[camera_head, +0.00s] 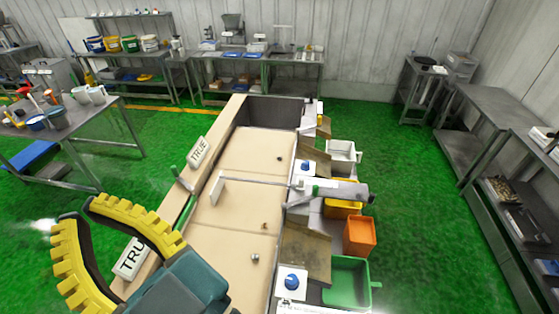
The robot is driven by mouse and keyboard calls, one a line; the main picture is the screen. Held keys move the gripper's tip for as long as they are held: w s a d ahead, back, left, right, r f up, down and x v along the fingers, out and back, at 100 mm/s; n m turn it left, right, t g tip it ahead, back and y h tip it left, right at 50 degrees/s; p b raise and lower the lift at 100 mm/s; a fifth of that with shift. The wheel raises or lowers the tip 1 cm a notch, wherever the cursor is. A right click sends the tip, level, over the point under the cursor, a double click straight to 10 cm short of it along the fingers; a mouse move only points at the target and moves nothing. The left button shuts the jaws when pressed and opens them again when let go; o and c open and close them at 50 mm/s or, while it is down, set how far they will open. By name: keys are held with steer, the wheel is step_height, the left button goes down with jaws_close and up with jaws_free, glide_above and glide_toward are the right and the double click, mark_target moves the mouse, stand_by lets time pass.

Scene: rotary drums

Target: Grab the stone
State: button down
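Three small stone-like lumps lie apart on the beige belt. A dark one (279,158) is on the far section, a brown one (264,226) is near the middle, and a grey one (255,258) is on the near section. Which one is the task's stone cannot be told. My gripper (80,213) has yellow ribbed fingers and is at the lower left, beside the belt and left of all the lumps. Its fingers are apart with nothing seen between them.
The belt (225,240) runs away from me between raised side rails. A flat paddle (217,191) on a thin rod reaches across it. Orange (359,236) and green (346,273) bins stand to the right. A table with tools (95,116) is at left.

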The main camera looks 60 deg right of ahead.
stand_by(0.3)
steer(key=c, duration=0.7)
jaws_free()
steer(key=shift+d, duration=0.1)
